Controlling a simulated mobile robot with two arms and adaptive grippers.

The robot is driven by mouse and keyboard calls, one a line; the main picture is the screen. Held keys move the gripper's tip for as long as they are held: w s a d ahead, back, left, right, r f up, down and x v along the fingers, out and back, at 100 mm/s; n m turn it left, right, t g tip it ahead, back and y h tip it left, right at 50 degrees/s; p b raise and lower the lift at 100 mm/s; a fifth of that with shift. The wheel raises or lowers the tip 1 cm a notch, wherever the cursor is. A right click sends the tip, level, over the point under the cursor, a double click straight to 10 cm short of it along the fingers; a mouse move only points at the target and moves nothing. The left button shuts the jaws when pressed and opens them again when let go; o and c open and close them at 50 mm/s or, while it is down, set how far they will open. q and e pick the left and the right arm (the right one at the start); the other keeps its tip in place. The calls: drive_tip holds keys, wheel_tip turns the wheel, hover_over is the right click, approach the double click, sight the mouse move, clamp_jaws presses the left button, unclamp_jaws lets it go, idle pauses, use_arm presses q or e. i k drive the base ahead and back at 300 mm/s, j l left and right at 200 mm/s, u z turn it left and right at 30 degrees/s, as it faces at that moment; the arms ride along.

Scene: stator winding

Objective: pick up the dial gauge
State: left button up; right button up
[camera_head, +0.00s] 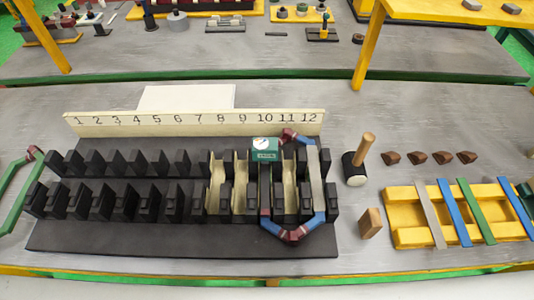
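The likely dial gauge (265,149) is a small teal-green block with a round white face on top. It sits on the black slotted stator (130,240), near the slots below the numbers 9 and 10. A coil with blue, grey and dark red parts (315,180) lies around the slots just right of it. Neither of my grippers shows in the head view, and nothing is seen holding the gauge.
A numbered strip (190,122) stands behind the stator. A wooden-handled mallet (356,165), a wooden block (371,223), several brown wedges (416,158) and a yellow rack (408,216) with coloured strips are at right. A green coil (18,190) is at the left edge.

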sight(264, 149)
drive_tip(key=k+j+z, duration=0.1)
drive_tip(key=k+z, duration=0.25)
drive_tip(key=k+j+z, duration=0.1)
drive_tip(key=z, duration=0.25)
drive_tip(key=k+l+z, duration=0.1)
drive_tip(key=k+z, duration=0.25)
